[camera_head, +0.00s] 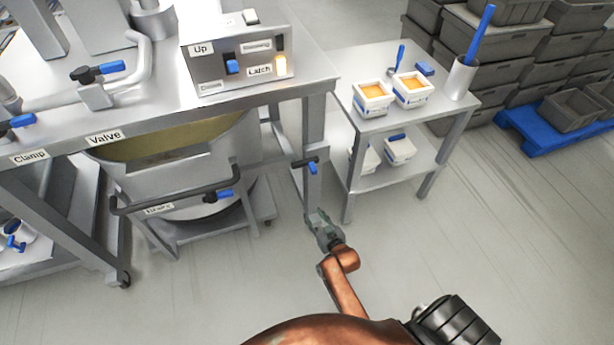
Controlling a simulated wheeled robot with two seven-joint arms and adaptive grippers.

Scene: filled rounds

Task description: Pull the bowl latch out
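The large metal bowl (180,142) stands in a wheeled frame under the steel table. A dark latch handle with a blue grip (312,168) sticks out beside the table's right front leg, to the right of the bowl. My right gripper (318,216) is below the blue grip, apart from it, with its fingers pointing up toward it. It seems empty, but the finger gap is too small to read. My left gripper is out of view. A control box (213,72) on the table has a lit lamp (281,66) beside its Latch label.
The bowl's frame has a dark push bar (178,196) and a blue-gripped brake lever (219,195). A side table (437,112) with filled tubs (373,98) stands to the right. Grey crates (490,45) are stacked behind. The floor around my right gripper is clear.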

